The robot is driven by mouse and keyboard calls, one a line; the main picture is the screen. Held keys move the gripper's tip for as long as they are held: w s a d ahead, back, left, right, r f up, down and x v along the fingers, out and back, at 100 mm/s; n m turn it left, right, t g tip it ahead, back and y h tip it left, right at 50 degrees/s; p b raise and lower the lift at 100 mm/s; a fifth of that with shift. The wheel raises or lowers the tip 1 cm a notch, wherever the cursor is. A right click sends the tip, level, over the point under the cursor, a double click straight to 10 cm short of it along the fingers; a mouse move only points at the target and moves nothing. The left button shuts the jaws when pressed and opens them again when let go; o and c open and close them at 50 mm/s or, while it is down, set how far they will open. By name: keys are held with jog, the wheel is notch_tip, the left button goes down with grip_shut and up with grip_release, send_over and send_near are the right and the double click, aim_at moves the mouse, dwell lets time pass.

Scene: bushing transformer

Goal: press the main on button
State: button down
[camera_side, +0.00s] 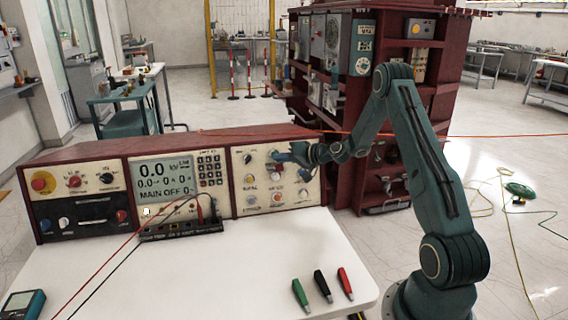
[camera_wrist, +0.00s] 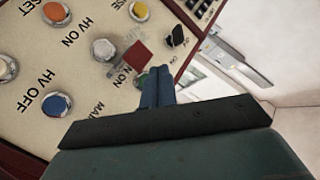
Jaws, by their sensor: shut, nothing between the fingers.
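In the side view my gripper (camera_side: 281,157) is at the top right of the right control panel (camera_side: 238,203), hiding the button there.
Around the fingers in the wrist view are a red square part (camera_wrist: 137,54), a silver button (camera_wrist: 103,50), a blue button (camera_wrist: 57,104) and a black knob (camera_wrist: 176,37). In the side view, three coloured probes (camera_side: 322,286) lie on the white table (camera_side: 235,270). Red and black leads cross its left part.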

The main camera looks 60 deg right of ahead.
jog(key=shift+w+d+f, duration=0.3)
jog(key=shift+w+d, duration=0.5)
jog(key=shift+d, duration=0.05)
jog(key=shift+w+d+f, duration=0.2)
jog(key=shift+w+d, duration=0.4)
dwell(3.0)
jog(key=shift+s+a+r, duration=0.1)
jog(key=shift+s, duration=0.05)
jog(key=shift+s+a+r, duration=0.15)
jog(key=shift+s+a, duration=0.3)
jog(key=shift+a, duration=0.05)
dwell(0.6)
jog(key=shift+s+a+r, duration=0.3)
jog(key=shift+s+a, duration=0.55)
jog(key=shift+s, duration=0.05)
jog(key=shift+s+a+r, duration=0.3)
jog(key=shift+s+a, duration=0.55)
